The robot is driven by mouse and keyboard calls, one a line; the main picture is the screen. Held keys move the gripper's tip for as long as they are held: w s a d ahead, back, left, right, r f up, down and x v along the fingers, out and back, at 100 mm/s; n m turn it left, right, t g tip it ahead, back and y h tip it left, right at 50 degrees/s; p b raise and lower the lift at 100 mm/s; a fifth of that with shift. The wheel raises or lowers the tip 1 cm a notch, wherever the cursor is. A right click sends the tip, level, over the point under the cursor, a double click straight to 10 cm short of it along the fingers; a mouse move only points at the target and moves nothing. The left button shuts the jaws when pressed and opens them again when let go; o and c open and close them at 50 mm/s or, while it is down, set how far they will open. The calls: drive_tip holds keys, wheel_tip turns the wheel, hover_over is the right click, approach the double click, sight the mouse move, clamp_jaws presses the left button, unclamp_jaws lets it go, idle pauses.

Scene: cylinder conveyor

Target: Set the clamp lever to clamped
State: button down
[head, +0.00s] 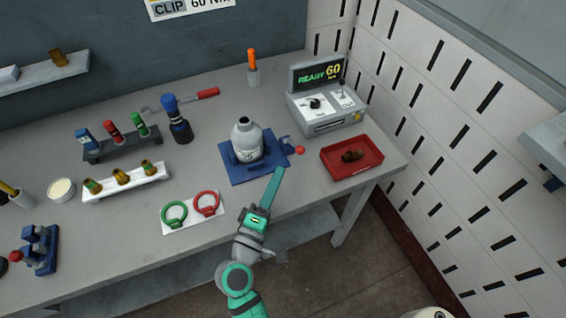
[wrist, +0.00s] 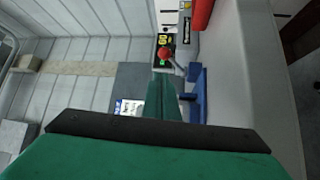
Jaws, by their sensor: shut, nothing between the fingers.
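The clamp lever (head: 298,149) has a red ball knob and stands at the right side of the blue clamp base (head: 233,176). A grey bottle-shaped cylinder (head: 247,142) sits upright in the base. My gripper (head: 279,172) is shut and empty, its fingers pointing up toward the lever, just below and left of the knob. I cannot tell whether they touch the lever. In the wrist view the red knob (wrist: 166,54) shows just past the fingertips (wrist: 162,76), with the blue base (wrist: 199,95) to their right. The cylinder is not visible in the wrist view.
A control box (head: 327,112) reading "READY 60" stands behind right. A red tray (head: 351,168) with a brown part lies right of the lever. A white card with green and red rings (head: 192,226) lies at front left. Racks and tools fill the left side of the table.

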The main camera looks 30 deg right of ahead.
drive_tip(key=shift+v, duration=1.05)
drive_tip(key=shift+w, duration=0.1)
